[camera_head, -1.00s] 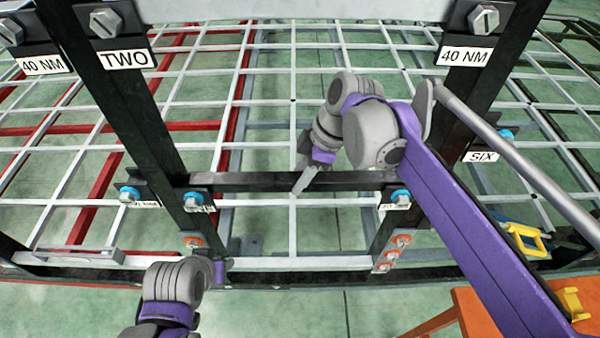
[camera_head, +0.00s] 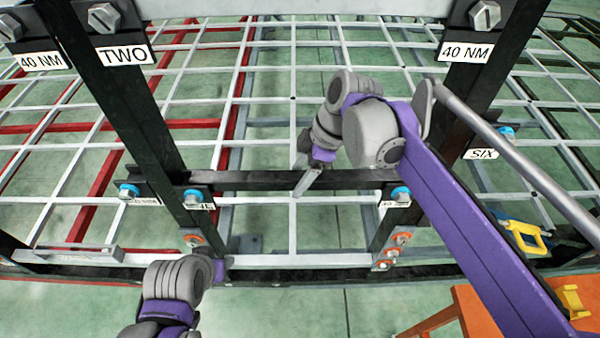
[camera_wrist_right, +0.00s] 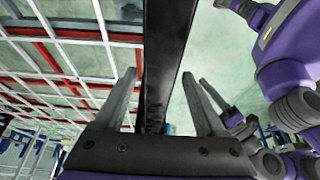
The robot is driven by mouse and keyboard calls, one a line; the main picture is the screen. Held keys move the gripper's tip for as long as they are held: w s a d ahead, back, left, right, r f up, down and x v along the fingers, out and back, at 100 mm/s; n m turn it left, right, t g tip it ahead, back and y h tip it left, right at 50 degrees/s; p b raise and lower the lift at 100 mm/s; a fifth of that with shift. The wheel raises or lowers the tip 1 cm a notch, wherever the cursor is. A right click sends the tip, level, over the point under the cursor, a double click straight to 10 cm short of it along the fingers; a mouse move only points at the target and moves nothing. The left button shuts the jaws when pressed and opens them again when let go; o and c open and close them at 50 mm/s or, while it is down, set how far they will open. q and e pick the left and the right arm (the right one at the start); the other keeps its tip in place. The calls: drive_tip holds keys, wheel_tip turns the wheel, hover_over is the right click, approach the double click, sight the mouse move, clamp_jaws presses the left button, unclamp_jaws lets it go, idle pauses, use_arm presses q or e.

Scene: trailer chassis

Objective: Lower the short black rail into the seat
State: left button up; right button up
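The short black rail (camera_head: 250,180) lies level across the picture in the head view, between two black uprights. My right gripper (camera_head: 308,182) is at the rail's middle, fingers pointing down. In the right wrist view the rail (camera_wrist_right: 165,60) runs between the two fingers of my right gripper (camera_wrist_right: 160,75), which stand apart with gaps on both sides. My left gripper (camera_head: 222,268) is low at left, near the foot of the left upright; its fingers are too small to judge. I cannot make out the seat clearly at the rail's ends.
The left upright (camera_head: 135,110) carries a TWO label; the right upright (camera_head: 465,90) carries a 40 NM label. Blue-capped bolts (camera_head: 193,197) and orange-ringed bolts (camera_head: 400,238) sit on brackets. A grey lattice (camera_head: 300,230) lies beyond. An orange table (camera_head: 480,310) with yellow clamps is at lower right.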

idle(0.3)
drive_tip(key=v, duration=0.7)
drive_tip(key=shift+d+r, duration=0.1)
drive_tip(key=shift+r, duration=0.15)
